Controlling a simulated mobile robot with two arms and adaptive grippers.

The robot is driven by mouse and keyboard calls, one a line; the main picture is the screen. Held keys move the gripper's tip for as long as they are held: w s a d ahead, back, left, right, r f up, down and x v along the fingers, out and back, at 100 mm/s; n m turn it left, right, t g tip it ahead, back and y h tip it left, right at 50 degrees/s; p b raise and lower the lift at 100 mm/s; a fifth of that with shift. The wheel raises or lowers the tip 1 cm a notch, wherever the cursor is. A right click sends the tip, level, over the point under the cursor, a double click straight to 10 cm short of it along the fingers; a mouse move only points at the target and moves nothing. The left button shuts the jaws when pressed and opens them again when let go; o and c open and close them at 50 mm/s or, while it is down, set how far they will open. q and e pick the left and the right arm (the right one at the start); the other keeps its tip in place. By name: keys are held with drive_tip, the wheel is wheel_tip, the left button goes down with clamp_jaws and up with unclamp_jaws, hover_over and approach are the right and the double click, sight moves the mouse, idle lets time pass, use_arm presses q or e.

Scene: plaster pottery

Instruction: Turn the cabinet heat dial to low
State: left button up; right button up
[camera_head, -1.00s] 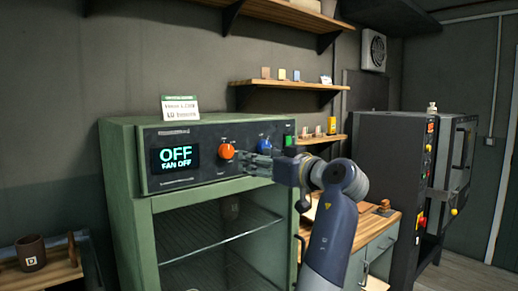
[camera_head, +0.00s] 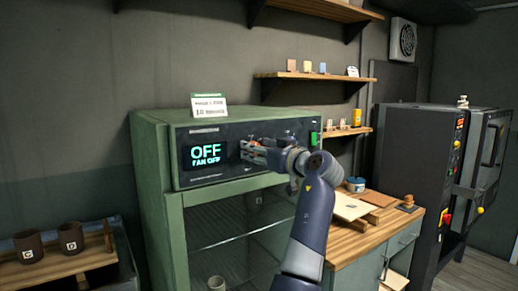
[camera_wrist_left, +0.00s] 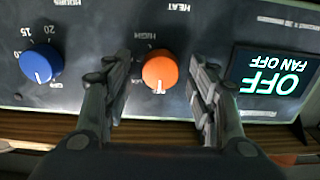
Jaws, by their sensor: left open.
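The orange heat dial (camera_wrist_left: 160,70) is on the green cabinet's (camera_head: 153,190) front panel, below upside-down "HEAT" and "HIGH" lettering in the left wrist view. Its white mark points to the bottom of that view. My left gripper (camera_head: 246,150) is at the panel, open, with one finger on either side of the dial; in the left wrist view (camera_wrist_left: 158,75) gaps show between dial and fingers. In the head view the gripper mostly hides the dial. The display (camera_head: 205,154) reads "OFF" and "FAN OFF". My right gripper is not in view.
A blue timer knob (camera_wrist_left: 41,63) is beside the dial in the left wrist view. A small sign (camera_head: 209,106) stands on the cabinet. A wooden worktop (camera_head: 358,236) and a dark machine (camera_head: 415,180) are to the right. Brown cups (camera_head: 70,238) stand at the lower left.

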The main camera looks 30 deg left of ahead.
use_arm(q)
drive_tip(key=shift+c, duration=0.6)
drive_tip(key=c, duration=0.9)
drive_tip(key=shift+c, duration=0.2)
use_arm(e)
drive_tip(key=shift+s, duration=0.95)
use_arm(q)
drive_tip(key=shift+m, duration=0.3)
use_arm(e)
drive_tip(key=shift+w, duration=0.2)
use_arm(q)
drive_tip(key=m+p, duration=0.3)
drive_tip(key=m, duration=0.6)
drive_tip(key=shift+w+d+r, duration=0.1)
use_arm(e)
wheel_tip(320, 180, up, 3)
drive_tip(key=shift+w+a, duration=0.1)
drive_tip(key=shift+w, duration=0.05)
